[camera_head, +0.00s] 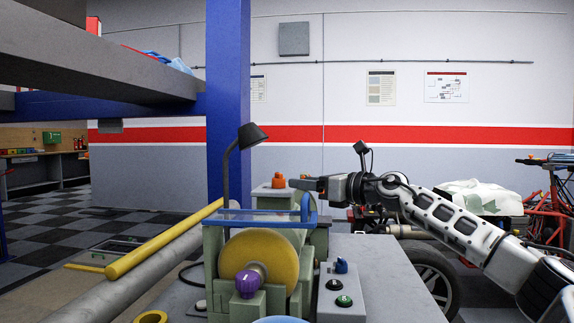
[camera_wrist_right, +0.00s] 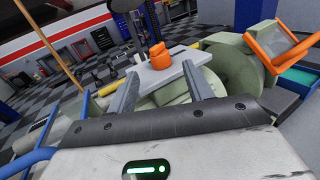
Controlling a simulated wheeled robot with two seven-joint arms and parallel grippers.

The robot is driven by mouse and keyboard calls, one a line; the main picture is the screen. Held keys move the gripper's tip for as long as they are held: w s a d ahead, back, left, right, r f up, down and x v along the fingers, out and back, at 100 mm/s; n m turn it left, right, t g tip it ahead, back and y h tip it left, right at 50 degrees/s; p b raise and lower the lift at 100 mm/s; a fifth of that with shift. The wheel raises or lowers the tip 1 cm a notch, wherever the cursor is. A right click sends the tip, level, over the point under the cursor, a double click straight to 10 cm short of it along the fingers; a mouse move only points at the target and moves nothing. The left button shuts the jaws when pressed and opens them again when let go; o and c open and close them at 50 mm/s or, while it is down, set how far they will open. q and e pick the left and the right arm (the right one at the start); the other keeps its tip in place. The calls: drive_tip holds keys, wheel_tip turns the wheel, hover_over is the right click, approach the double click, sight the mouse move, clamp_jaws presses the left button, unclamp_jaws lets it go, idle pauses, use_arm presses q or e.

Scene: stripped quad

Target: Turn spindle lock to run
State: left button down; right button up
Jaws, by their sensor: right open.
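An orange knob (camera_head: 278,181) stands on a light grey plate on top of the green bench grinder; I take it to be the spindle lock, but no label is readable. In the right wrist view the orange knob (camera_wrist_right: 159,62) sits ahead of the fingertips, framed between them. My right gripper (camera_head: 296,184) reaches in from the right, level with the knob and just right of it. Its fingers (camera_wrist_right: 160,76) are spread and empty; I see no contact with the knob. My left gripper is not in view.
The grinder carries a yellow wheel (camera_head: 285,262), a purple knob (camera_head: 248,284) and a blue-framed shield (camera_head: 262,218). A control box (camera_head: 341,290) with blue and green controls stands at right. A lamp (camera_head: 251,136) and blue post (camera_head: 228,90) rise behind left. An orange frame (camera_wrist_right: 262,52) shows in the wrist view.

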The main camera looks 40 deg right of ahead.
sight(284, 180)
drive_tip(key=w, duration=0.1)
drive_tip(key=p, duration=0.1)
drive_tip(key=w+r+p, duration=0.1)
drive_tip(key=shift+w+a, duration=0.3)
drive_tip(key=shift+w+a+f+p, duration=0.15)
drive_tip(key=shift+w+p, duration=0.1)
drive_tip(key=shift+w, duration=0.3)
drive_tip(key=shift+w+a+f+p, duration=0.15)
drive_tip(key=shift+w+p, duration=0.1)
drive_tip(key=shift+w, duration=0.3)
drive_tip(key=shift+w+a+f, duration=0.1)
drive_tip(key=shift+w+f, duration=0.1)
drive_tip(key=shift+w, duration=0.3)
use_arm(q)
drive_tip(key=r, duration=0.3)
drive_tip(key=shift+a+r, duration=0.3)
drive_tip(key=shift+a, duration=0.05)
